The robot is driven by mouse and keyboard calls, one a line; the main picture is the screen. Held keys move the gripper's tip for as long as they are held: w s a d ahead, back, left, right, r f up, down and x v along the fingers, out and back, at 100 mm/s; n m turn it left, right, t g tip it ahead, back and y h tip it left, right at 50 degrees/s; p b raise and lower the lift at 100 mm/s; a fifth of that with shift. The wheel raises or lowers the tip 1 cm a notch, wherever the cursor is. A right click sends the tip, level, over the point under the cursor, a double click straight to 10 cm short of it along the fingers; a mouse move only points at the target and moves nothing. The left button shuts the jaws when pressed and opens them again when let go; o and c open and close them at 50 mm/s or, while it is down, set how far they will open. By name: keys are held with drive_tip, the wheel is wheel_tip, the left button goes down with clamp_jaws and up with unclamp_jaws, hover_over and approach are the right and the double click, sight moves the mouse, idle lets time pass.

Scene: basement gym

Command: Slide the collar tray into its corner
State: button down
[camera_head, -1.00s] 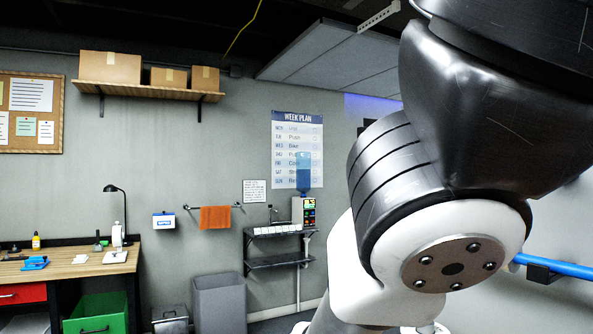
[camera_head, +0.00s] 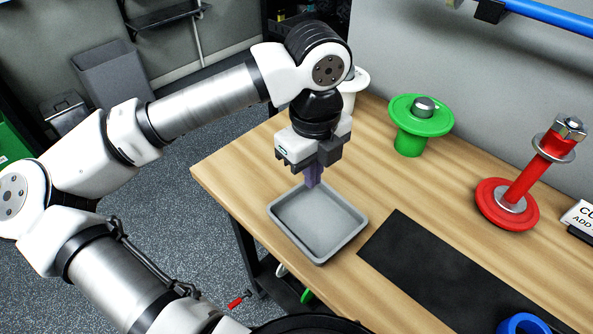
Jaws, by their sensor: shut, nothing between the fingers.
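The collar tray (camera_head: 300,239) is a shallow grey rectangular tray, empty, lying on the wooden table (camera_head: 228,176) close to its front left edge. A black mat lies a short way to its right. My gripper (camera_head: 313,184) points down at the tray's far rim, with its fingers shut and nothing seen between them. The fingertips are at or just above that rim; I cannot tell whether they touch it.
Behind the tray stand a green flanged spool (camera_head: 410,143) and a white one (camera_head: 352,82). A blue ring (camera_head: 524,324) lies at the lower right.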

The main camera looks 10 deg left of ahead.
sight(293, 203)
drive_tip(key=f, duration=0.3)
drive_tip(key=f+p, duration=0.1)
drive_tip(key=f, duration=0.2)
drive_tip(key=f+p, duration=0.1)
drive_tip(key=f, duration=0.2)
drive_tip(key=shift+s+a+f, duration=0.15)
drive_tip(key=shift+s+f, duration=0.1)
drive_tip(key=shift+f, duration=0.15)
drive_tip(key=shift+w+a+p, duration=0.95)
drive_tip(key=shift+w+a, duration=0.2)
drive_tip(key=shift+a, duration=0.05)
drive_tip(key=shift+w+a+f, duration=0.2)
drive_tip(key=shift+w+a, duration=0.1)
drive_tip(key=shift+w+a+f, duration=0.15)
drive_tip(key=shift+w+a, duration=0.05)
drive_tip(key=w+a+b, duration=0.5)
drive_tip(key=a, duration=0.1)
drive_tip(key=w+a+b, duration=0.4)
drive_tip(key=w+a, duration=0.2)
drive_tip(key=shift+w+a+b, duration=0.2)
drive_tip(key=shift+w+b, duration=0.05)
drive_tip(key=shift+b, duration=0.15)
drive_tip(key=shift+w+a+r, duration=0.2)
drive_tip(key=shift+w+a, duration=0.2)
drive_tip(key=shift+a, duration=0.05)
